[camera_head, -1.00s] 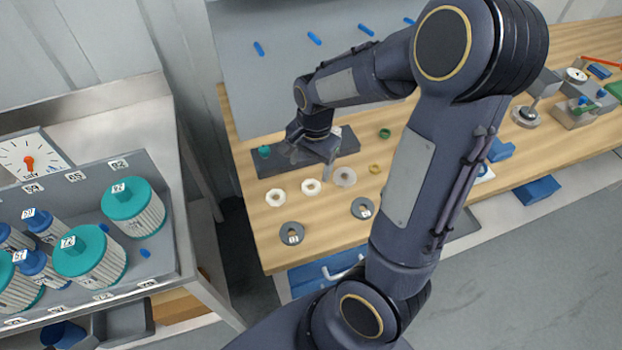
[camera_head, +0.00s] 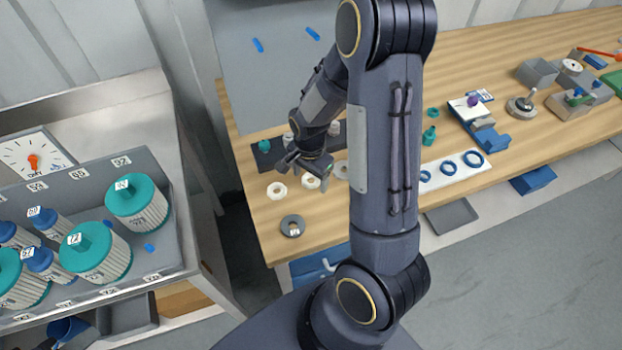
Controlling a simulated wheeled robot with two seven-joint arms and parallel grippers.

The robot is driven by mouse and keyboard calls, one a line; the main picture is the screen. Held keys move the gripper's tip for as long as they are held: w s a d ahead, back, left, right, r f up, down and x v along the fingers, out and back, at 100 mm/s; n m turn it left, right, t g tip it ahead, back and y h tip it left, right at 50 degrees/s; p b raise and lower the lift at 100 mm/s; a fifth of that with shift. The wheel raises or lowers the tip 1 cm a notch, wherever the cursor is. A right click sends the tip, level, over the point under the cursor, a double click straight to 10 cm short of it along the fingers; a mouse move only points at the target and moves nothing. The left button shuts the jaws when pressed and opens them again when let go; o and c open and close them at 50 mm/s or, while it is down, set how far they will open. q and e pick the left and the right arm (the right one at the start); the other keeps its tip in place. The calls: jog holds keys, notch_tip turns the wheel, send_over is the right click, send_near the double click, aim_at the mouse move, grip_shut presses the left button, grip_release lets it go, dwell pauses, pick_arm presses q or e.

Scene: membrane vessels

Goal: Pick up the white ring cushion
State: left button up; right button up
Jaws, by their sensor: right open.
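Small pale rings lie in a row on the wooden workbench: a white ring (camera_head: 277,191) at the left, a second white ring (camera_head: 311,181) in the middle, and a greyer ring (camera_head: 341,170) at the right, partly hidden by my arm. I cannot tell for sure which is the white ring cushion. My right gripper (camera_head: 304,176) is open and empty, pointing down just over the middle ring and partly covering it. I cannot tell whether it touches the ring. My left gripper is not in view.
A dark holder strip (camera_head: 262,158) with small fittings lies behind the rings. A white plate (camera_head: 452,168) with blue rings is to the right. A grey rack (camera_head: 168,262) of teal-capped cartridges stands left, across a gap.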

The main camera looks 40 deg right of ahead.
jog(key=c, duration=1.1)
jog(key=shift+o, duration=0.2)
